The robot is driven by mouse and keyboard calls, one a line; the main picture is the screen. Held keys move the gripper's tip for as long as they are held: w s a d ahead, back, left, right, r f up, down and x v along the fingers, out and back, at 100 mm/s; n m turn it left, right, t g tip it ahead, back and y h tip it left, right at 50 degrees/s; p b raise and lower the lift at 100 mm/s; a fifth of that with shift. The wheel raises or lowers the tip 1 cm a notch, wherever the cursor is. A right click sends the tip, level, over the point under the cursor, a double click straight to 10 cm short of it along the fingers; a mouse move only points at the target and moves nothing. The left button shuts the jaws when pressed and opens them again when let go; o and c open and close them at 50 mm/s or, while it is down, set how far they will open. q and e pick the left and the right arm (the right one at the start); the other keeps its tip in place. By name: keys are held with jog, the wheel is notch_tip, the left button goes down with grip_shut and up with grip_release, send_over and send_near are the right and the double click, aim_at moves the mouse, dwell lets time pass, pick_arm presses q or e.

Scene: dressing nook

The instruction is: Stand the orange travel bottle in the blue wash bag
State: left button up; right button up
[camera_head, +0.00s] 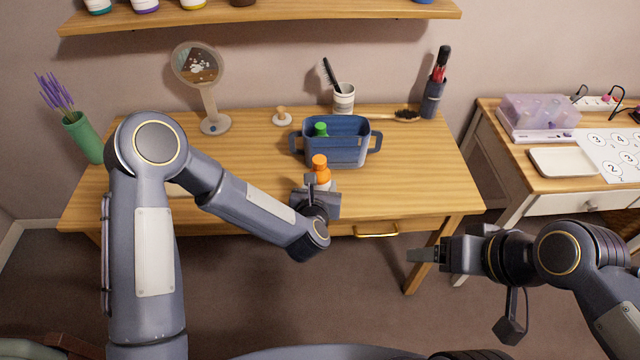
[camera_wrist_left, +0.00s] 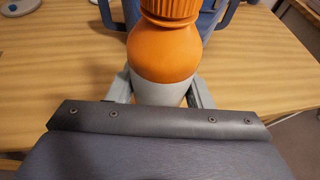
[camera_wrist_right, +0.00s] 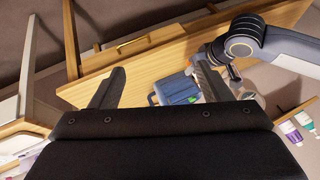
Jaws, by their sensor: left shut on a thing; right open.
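The orange travel bottle (camera_head: 320,168) has an orange cap and shoulder and a pale grey lower part. My left gripper (camera_head: 317,190) is shut on it, in front of the wash bag near the table's front edge. In the left wrist view the bottle (camera_wrist_left: 165,55) stands between the fingers; its base is hidden. The blue wash bag (camera_head: 337,155) is open-topped with side handles and stands on the table. A green-capped bottle (camera_head: 321,129) is inside it at the left. My right gripper (camera_head: 422,255) is open and empty, off the table's front right.
A green vase (camera_head: 83,138) is at left. The table's right side is clear.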

jog(key=shift+s+a+f+m, duration=0.1)
jog(key=shift+s+f+m, duration=0.2)
jog(key=shift+s+f, duration=0.35)
